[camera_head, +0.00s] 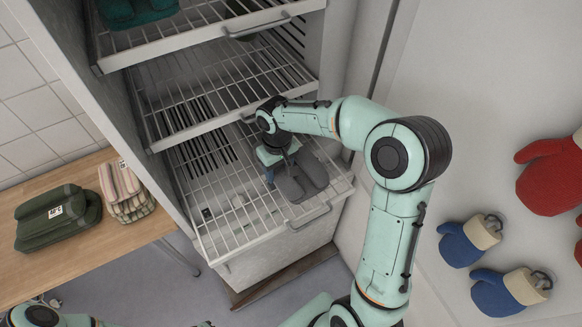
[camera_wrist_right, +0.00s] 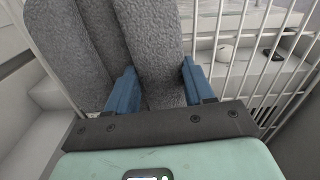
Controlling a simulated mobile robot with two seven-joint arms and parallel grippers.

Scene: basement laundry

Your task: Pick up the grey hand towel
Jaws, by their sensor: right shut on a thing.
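The grey hand towel (camera_head: 303,178) is a folded, textured bundle on the lowest visible wire shelf (camera_head: 222,213) of the white cabinet. It also fills the upper left of the right wrist view (camera_wrist_right: 150,45). My right gripper (camera_head: 270,168) reaches into the cabinet and is shut on the towel. In the right wrist view its two blue fingers (camera_wrist_right: 158,92) stand on either side of one fold. I cannot tell whether the towel still touches the shelf. In the head view my left arm shows only in part at the bottom left, and its gripper is not visible.
Wire shelves (camera_head: 226,112) sit above my right gripper, with a dark green cloth (camera_head: 137,10) on the top one. A wooden table (camera_head: 70,245) at left holds green towels (camera_head: 55,218) and striped towels (camera_head: 124,190). Red and blue mitts (camera_head: 468,241) hang at right.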

